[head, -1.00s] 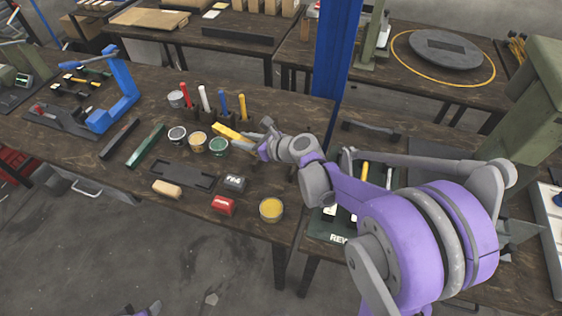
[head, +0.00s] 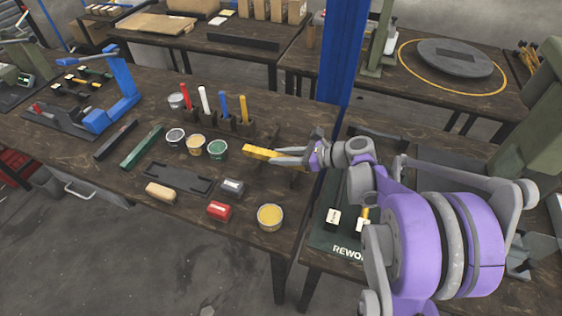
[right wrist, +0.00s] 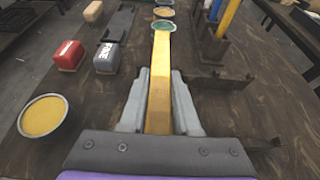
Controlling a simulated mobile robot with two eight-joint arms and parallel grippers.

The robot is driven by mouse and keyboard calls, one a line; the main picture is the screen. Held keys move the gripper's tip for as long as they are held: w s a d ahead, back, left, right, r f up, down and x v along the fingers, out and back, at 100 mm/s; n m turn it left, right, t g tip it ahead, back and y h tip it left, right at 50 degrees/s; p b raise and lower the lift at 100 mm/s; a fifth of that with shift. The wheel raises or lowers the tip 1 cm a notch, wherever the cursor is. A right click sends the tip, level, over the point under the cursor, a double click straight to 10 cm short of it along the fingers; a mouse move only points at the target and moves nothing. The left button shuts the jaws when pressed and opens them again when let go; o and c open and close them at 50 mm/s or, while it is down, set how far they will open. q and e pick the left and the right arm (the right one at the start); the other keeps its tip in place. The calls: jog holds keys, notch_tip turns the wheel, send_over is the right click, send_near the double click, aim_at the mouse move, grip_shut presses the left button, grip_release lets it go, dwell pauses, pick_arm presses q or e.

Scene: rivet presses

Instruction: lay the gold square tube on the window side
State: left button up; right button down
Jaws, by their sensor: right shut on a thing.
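The gold square tube (head: 257,151) is a short yellow bar held in my right gripper (head: 290,156), above the near table in the head view. In the right wrist view the tube (right wrist: 160,85) runs lengthwise between the two grey fingers of the gripper (right wrist: 159,105), its far end toward the green tin. The fingers are shut on it. Its height above the table is hard to tell. My left gripper is not in view.
A rack (head: 215,122) with several coloured upright bars stands left of the tube. Tins, including a green one (head: 217,149) and a yellow one (head: 270,217), a dark tray (head: 178,178), and red (head: 219,210) and grey blocks (head: 232,187) lie nearby. A blue post (head: 345,55) rises behind.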

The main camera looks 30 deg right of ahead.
notch_tip(320, 180, down, 2)
jog(key=shift+f, duration=0.1)
jog(key=shift+f+b, duration=0.4)
jog(key=shift+b, duration=0.1)
jog(key=c, duration=0.6)
grip_release()
jog(key=shift+r, duration=0.1)
jog(key=shift+r+p, duration=0.3)
jog(key=shift+p, duration=0.05)
jog(key=p+v, duration=0.1)
jog(key=v, duration=1.1)
jog(key=shift+r, duration=0.1)
